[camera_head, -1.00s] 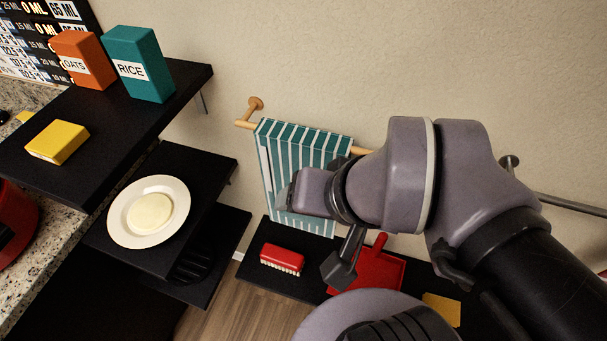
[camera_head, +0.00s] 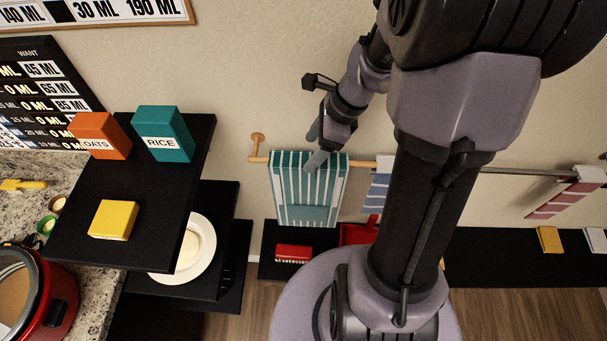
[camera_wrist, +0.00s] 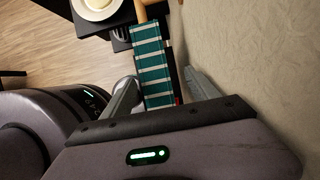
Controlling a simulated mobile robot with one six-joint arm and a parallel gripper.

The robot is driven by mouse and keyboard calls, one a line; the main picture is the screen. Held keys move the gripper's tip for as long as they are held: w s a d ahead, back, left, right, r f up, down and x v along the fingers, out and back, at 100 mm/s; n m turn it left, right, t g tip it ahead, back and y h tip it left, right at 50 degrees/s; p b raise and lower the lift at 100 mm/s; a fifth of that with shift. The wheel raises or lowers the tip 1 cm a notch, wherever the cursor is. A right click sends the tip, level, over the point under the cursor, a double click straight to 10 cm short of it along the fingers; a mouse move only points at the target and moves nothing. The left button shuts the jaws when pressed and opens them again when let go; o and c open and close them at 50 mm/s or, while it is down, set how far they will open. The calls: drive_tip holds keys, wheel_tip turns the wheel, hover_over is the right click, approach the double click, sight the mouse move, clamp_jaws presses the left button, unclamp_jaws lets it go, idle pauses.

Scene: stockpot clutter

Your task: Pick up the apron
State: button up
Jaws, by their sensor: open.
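A teal cloth with white stripes (camera_head: 305,208), which I take for the apron, hangs folded over a wooden rod (camera_head: 259,159) on the wall. My gripper (camera_head: 315,147) is open and empty at the cloth's top edge, with one fingertip overlapping the cloth in the head view. In the wrist view the cloth (camera_wrist: 153,65) shows between the two open fingers of my gripper (camera_wrist: 159,76). I cannot tell whether a finger touches it. My arm hides the rod's right part.
A blue striped cloth (camera_head: 377,193) and a red striped cloth (camera_head: 562,199) hang farther right. A black shelf (camera_head: 215,135) at left holds boxes. Below the cloth, a low black shelf (camera_head: 490,255) carries a red brush (camera_head: 293,253) and a red dustpan (camera_head: 357,232).

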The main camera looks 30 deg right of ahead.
drive_tip(key=b+x, duration=0.1)
drive_tip(key=x, duration=0.2)
drive_tip(key=s+b+x, duration=0.1)
drive_tip(key=x, duration=0.1)
drive_tip(key=shift+a+f, duration=0.2)
drive_tip(key=shift+f, duration=0.25)
drive_tip(key=shift+w+a+f, duration=0.1)
drive_tip(key=shift+w+f, duration=0.1)
drive_tip(key=shift+f, duration=0.05)
drive_tip(key=shift+r, duration=0.1)
clamp_jaws()
